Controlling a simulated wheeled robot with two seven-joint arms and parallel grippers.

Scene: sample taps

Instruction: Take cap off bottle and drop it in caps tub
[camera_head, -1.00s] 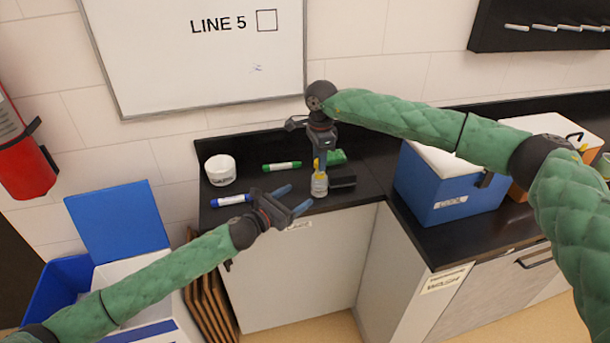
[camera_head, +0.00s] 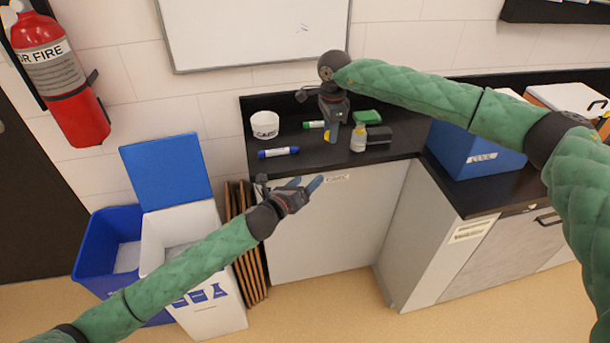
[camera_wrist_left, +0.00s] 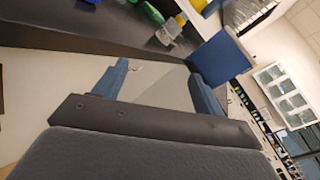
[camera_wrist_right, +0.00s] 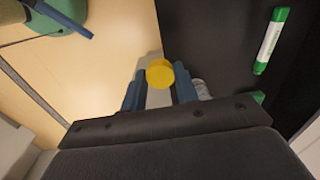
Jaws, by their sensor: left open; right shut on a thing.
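The yellow cap (camera_wrist_right: 160,73) is held between the fingers of my right gripper (camera_head: 332,138), which is left of the bottle and above the counter's front part. The small clear bottle (camera_head: 358,139) stands upright on the black counter, apart from the cap. It also shows at the top of the left wrist view (camera_wrist_left: 170,31) and partly behind a finger in the right wrist view (camera_wrist_right: 203,90). The white caps tub (camera_head: 265,126) stands at the counter's back left. My left gripper (camera_head: 307,184) is open and empty in front of the counter, below its edge.
A blue marker (camera_head: 278,152) and a green marker (camera_head: 314,125) lie near the tub. A blue cooler (camera_head: 468,150) stands right. Bins (camera_head: 190,235) stand on the floor at left.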

